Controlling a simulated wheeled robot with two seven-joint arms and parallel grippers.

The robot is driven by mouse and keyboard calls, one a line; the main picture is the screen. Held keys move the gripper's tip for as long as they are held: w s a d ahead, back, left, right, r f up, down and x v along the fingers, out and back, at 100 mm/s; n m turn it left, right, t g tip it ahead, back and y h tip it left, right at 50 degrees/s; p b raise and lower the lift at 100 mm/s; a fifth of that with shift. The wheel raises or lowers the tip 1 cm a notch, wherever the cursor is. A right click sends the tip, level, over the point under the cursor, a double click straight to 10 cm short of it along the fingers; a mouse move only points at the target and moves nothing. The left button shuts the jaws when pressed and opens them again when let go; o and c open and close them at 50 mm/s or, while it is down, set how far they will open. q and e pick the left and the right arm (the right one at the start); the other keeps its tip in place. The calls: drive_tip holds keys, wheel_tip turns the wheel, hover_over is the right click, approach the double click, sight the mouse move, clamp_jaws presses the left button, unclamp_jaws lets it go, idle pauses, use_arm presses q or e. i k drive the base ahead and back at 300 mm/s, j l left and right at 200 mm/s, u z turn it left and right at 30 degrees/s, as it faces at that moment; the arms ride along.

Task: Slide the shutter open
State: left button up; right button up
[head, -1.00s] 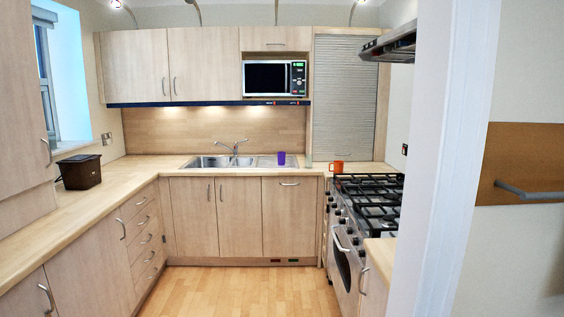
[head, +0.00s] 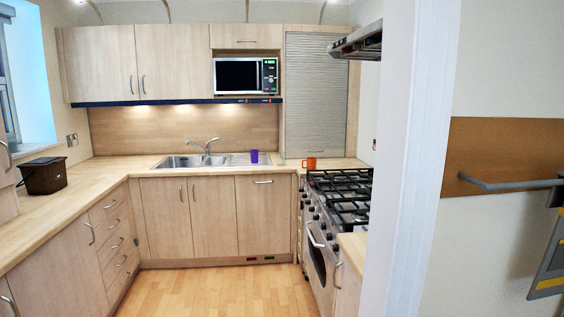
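The shutter (head: 314,95) is a pale, horizontally slatted roller front on a tall wooden cabinet at the back right of the kitchen. It appears closed, its slats covering the front from the top panel down to near the worktop. It stands right of the microwave (head: 245,75). An orange mug (head: 309,163) is on the worktop just below the shutter. Neither of my grippers is in the head view.
A range cooker (head: 325,210) with black grates stands on the right, under a hood (head: 357,42). A white wall edge (head: 408,150) rises in the right foreground. Worktop (head: 75,195) runs along the left. The wooden floor (head: 215,290) between is clear.

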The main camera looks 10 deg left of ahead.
sight(328, 103)
drive_tip(key=i+j+u, duration=0.3)
drive_tip(key=i+u, duration=0.3)
drive_tip(key=i, duration=0.25)
drive_tip(key=i+u, duration=0.2)
drive_tip(key=i, duration=1.7)
